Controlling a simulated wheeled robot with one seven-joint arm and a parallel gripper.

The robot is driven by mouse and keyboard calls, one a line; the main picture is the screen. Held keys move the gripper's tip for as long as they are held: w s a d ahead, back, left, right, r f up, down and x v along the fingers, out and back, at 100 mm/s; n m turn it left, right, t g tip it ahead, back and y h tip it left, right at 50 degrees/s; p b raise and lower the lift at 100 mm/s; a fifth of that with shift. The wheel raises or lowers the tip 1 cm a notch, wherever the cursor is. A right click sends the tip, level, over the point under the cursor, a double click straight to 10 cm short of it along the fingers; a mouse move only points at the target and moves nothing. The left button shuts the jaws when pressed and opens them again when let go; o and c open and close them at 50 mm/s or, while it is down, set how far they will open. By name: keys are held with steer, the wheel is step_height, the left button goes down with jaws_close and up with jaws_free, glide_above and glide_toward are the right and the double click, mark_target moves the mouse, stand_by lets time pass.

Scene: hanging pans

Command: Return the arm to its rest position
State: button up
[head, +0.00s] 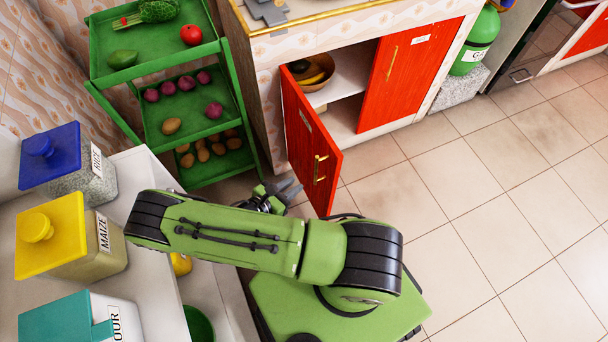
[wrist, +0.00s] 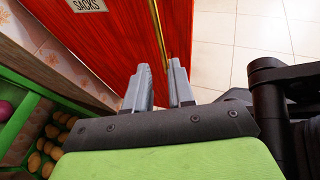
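My green arm stretches across the lower middle of the head view, bent over my green base. My gripper (head: 289,190) is beyond the arm, low beside the open red cabinet door (head: 308,150). In the wrist view my gripper (wrist: 163,88) shows two grey fingers with a narrow gap between them and nothing held. The red door (wrist: 110,40) with its "SACKS" label and gold handle lies just ahead of the fingers. I cannot tell whether the fingers touch it.
A green vegetable rack (head: 160,90) stands left of the door. A shelf with the rice (head: 70,165), maize (head: 70,240) and flour (head: 80,318) containers is at the lower left. A bowl (head: 314,72) sits inside the cabinet. Tiled floor (head: 500,220) is clear to the right.

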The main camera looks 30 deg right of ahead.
steer(key=shift+s+a+r, duration=0.1)
steer(key=shift+a+r, duration=0.05)
steer(key=shift+a, duration=0.2)
stand_by(0.3)
step_height(320, 180, up, 19)
steer(key=a+m+g+y, duration=0.2)
steer(key=m+g+y, duration=0.2)
steer(key=m+y, duration=0.65)
steer(key=s+r+m+t+y+p, duration=0.1)
steer(key=s+r+m+t, duration=0.2)
steer(key=s+r+m, duration=0.45)
steer(key=s+r+m+t+y, duration=0.1)
steer(key=s+r+m+t, duration=0.3)
steer(key=r, duration=0.7)
step_height(320, 180, up, 10)
steer(key=g+p, duration=0.1)
steer(key=p, duration=0.9)
steer(key=shift+s+d+f+n, duration=0.25)
steer(key=shift+s+d+n, duration=0.1)
steer(key=shift+s+n, duration=0.05)
